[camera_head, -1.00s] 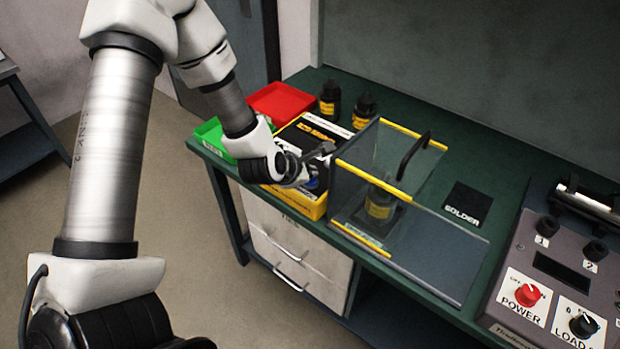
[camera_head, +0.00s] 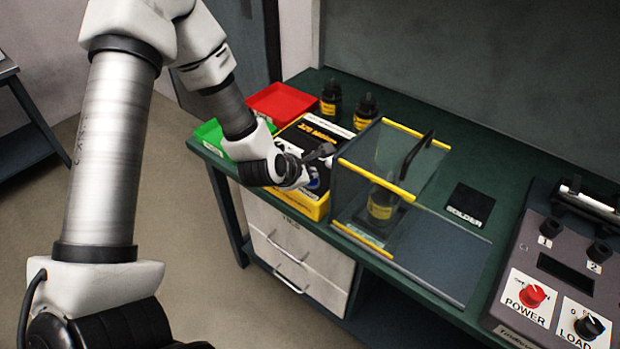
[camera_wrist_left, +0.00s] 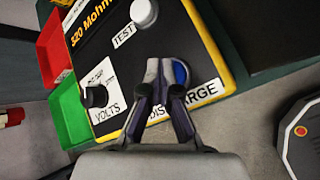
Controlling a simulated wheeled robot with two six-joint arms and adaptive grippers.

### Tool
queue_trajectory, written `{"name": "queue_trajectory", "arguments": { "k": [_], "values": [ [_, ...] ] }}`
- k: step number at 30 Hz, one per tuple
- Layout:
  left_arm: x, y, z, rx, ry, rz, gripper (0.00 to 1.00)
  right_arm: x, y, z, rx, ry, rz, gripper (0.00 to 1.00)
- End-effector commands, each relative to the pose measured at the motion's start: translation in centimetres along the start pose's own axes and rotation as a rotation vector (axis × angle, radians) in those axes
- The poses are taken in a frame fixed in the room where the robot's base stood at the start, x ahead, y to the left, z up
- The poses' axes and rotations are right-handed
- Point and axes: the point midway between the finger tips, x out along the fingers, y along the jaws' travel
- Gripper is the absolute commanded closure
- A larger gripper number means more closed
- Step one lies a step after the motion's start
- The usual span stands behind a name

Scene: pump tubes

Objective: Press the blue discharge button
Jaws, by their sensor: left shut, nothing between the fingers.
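The blue discharge button (camera_wrist_left: 180,73) shows in the left wrist view, with its left part hidden behind my gripper's fingers. The DISCHARGE label (camera_wrist_left: 205,92) lies beside it, also partly covered. The button sits on the black and yellow tester box (camera_head: 300,203) at the bench's left end. My left gripper (camera_wrist_left: 163,70) is shut and empty, with its tips over or at the button. I cannot tell whether they touch it. In the head view the left wrist hides much of the button area. My right gripper is not in view.
On the box are a white TEST button (camera_wrist_left: 144,12) and a black VOLTS knob (camera_wrist_left: 96,96). Green (camera_wrist_left: 75,115) and red (camera_head: 283,101) bins stand to its left. A clear guard with yellow edges (camera_head: 376,178) stands close on its right. Black bottles (camera_head: 332,100) stand behind.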

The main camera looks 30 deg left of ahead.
Motion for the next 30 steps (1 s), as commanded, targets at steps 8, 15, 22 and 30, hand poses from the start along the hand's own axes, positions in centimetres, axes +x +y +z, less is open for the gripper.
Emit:
{"name": "queue_trajectory", "arguments": {
  "k": [8,15,22,30],
  "values": [
    [0.3,-1.1,-0.7,0.017,0.010,-0.025,1.00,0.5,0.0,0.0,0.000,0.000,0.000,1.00],
    [0.3,-1.2,-0.7,0.018,0.010,-0.025,1.00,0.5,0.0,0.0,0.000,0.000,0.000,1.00],
    [0.2,-1.1,-0.5,0.019,0.010,-0.025,1.00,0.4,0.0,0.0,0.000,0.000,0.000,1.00],
    [-0.9,-0.4,0.6,0.019,0.007,-0.022,1.00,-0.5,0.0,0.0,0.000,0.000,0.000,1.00]
  ]
}}
